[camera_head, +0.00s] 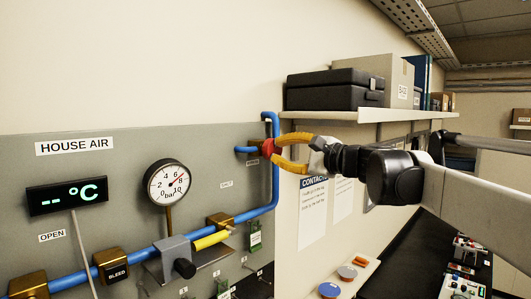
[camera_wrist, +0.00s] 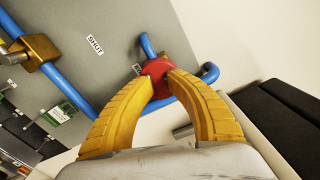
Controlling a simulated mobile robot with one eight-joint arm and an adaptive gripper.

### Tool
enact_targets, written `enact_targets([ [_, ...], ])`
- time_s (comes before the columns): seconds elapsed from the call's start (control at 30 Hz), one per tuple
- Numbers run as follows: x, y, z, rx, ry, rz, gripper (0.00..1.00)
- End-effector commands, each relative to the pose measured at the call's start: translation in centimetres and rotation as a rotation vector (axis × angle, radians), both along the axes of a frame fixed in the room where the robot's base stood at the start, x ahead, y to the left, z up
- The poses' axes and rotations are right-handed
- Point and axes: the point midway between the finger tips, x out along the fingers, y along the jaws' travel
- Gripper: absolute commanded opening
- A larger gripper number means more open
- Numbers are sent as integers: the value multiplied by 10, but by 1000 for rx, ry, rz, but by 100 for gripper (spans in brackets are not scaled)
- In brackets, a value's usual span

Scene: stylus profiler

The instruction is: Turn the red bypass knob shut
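The red bypass knob (camera_head: 268,148) is at the upper right of the grey panel, on the blue pipe. It also shows in the wrist view (camera_wrist: 157,68), at the upper middle. My gripper (camera_head: 278,152) reaches it from the right with its two yellow fingers. In the wrist view the fingertips (camera_wrist: 160,80) close in on the knob from both sides and appear to touch it, with red showing between them. The fingers hide part of the knob. A "SHUT" label (camera_wrist: 95,45) is on the panel to the left of the knob.
A shelf (camera_head: 350,117) with black cases (camera_head: 335,90) is just above and behind my arm. The panel also holds a pressure gauge (camera_head: 167,184), a yellow-handled valve (camera_head: 211,239) and a temperature display (camera_head: 68,196). A dark bench (camera_head: 405,260) lies below at right.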

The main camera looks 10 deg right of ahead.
Motion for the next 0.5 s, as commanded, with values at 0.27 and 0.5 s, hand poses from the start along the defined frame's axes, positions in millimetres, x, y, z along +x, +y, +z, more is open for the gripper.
enact_targets([
  [0.27, 0, 0, 0, -2, -2, 1, 0],
  [0.5, 0, 0, 0, -186, -135, 0, 0],
])
